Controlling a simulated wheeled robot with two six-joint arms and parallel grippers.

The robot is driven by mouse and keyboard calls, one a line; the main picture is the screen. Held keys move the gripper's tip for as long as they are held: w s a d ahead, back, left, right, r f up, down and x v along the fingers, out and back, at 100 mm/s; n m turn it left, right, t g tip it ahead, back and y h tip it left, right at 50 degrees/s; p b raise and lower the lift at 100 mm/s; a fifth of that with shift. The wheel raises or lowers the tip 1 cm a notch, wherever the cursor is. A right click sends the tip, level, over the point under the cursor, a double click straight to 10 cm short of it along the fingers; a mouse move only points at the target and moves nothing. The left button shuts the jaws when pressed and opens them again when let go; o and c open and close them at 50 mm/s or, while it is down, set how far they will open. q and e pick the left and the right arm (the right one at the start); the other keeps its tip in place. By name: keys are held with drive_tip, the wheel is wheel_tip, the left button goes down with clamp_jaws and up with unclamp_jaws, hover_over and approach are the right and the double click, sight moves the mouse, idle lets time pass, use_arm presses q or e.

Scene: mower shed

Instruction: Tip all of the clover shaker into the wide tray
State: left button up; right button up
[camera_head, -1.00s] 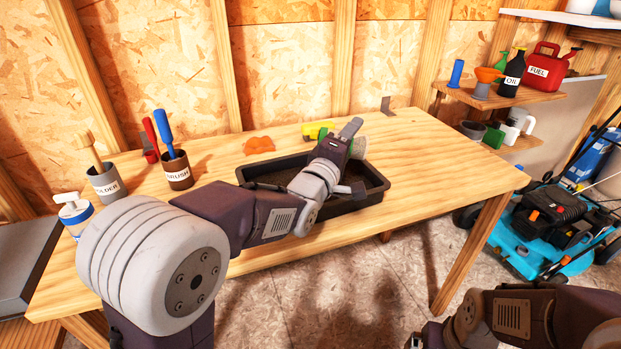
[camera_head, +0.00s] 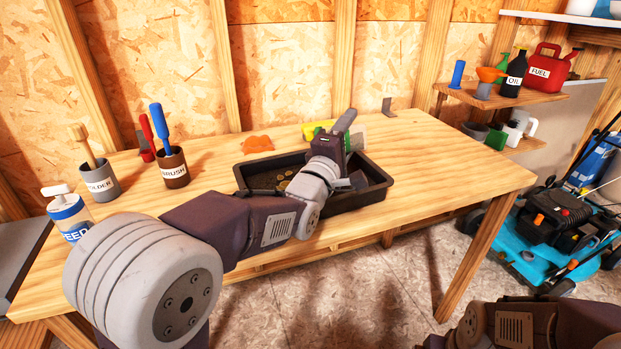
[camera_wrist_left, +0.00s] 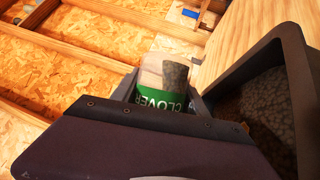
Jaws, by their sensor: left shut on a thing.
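The clover shaker (camera_wrist_left: 162,88), pale with a green band lettered CLOVER, is between my left gripper's (camera_wrist_left: 165,93) fingers in the left wrist view. In the head view, my left gripper (camera_head: 352,138) is shut on the shaker (camera_head: 359,134), which is mostly hidden, at the tray's far side. The lettering is upside down in the wrist view. The wide tray (camera_head: 377,191) is black and shallow on the bench; it also shows in the left wrist view (camera_wrist_left: 283,60). Dark, lumpy material covers its floor. My right gripper (camera_head: 433,342) is barely in frame at bottom right, fingers hidden.
A HOLDER cup (camera_head: 102,184), a BRUSH cup (camera_head: 175,171) and a SEED bottle (camera_head: 69,213) stand on the left. An orange piece (camera_head: 257,144) and a yellow-green item (camera_head: 317,129) lie behind the tray. The bench's right side (camera_head: 450,165) is clear.

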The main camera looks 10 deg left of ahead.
use_arm(q)
drive_tip(key=shift+s+a+r+n+t+y+b, duration=0.1)
drive_tip(key=shift+a+r+n+t+y+b, duration=0.2)
drive_tip(key=shift+n+b, duration=0.5)
drive_tip(key=shift+a+r+n+t+y+b, duration=0.2)
drive_tip(key=shift+a+r+n+t+b, duration=0.15)
drive_tip(key=shift+n+b, duration=0.4)
drive_tip(key=shift+r+n+b, duration=0.2)
drive_tip(key=shift+n+b, duration=0.15)
drive_tip(key=shift+n, duration=0.1)
